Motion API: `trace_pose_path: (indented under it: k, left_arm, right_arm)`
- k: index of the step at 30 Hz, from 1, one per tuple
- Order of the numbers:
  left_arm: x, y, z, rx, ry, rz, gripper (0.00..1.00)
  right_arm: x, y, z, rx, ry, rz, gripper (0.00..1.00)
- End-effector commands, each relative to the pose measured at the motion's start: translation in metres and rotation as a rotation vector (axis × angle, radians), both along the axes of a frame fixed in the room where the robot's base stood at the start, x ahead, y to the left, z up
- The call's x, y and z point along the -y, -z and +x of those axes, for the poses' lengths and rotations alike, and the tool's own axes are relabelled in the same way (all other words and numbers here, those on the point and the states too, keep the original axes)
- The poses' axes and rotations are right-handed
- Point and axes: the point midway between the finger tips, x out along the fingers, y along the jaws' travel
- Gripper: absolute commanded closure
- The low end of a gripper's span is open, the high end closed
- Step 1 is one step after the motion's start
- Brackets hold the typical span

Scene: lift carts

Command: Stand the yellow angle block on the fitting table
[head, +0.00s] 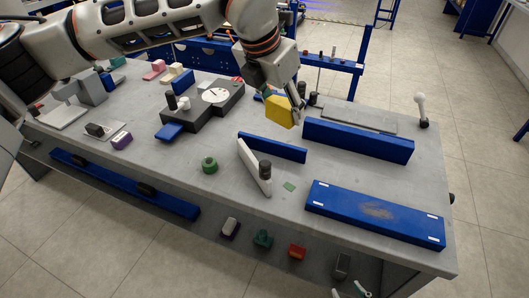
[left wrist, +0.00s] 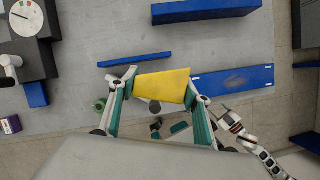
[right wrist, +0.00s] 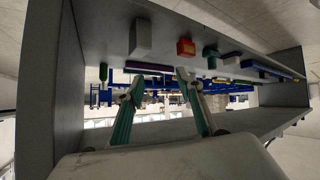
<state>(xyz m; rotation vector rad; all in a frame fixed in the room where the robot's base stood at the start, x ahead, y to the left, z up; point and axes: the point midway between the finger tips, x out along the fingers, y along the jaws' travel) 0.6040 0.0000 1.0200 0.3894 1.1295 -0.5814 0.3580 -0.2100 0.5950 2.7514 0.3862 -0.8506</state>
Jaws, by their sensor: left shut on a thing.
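The yellow angle block (head: 279,112) is held by my left gripper (head: 283,106), above the back middle of the grey fitting table (head: 225,190). In the left wrist view the yellow block (left wrist: 165,86) spans between the two fingertips of the left gripper (left wrist: 158,84), with the table below it. Its underside is hidden in the head view. My right gripper (right wrist: 158,82) is open and empty in the right wrist view. Its fingertips (head: 350,292) show low in the head view, by the front of the table.
A long blue bar (head: 357,140), a low blue bar (head: 272,147) and a blue plate (head: 375,213) lie on the table. A small green patch (head: 289,187) marks bare tabletop.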

Motion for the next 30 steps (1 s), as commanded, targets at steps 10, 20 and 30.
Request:
trace_pose_path:
  k: [10, 20, 30]
  left_arm:
    - [0.000, 0.091, -0.001, -0.008, 0.002, 0.001, 0.78]
    - [0.000, 0.137, 0.000, -0.002, 0.002, -0.001, 0.78]
    - [0.000, 0.175, -0.001, -0.007, 0.003, 0.000, 0.78]
  right_arm:
    - [0.001, 0.011, -0.005, -0.011, -0.004, -0.009, 0.63]
    - [0.004, 0.011, 0.002, -0.001, -0.004, -0.018, 0.63]
    - [0.004, 0.018, -0.001, -0.009, -0.004, -0.022, 0.63]
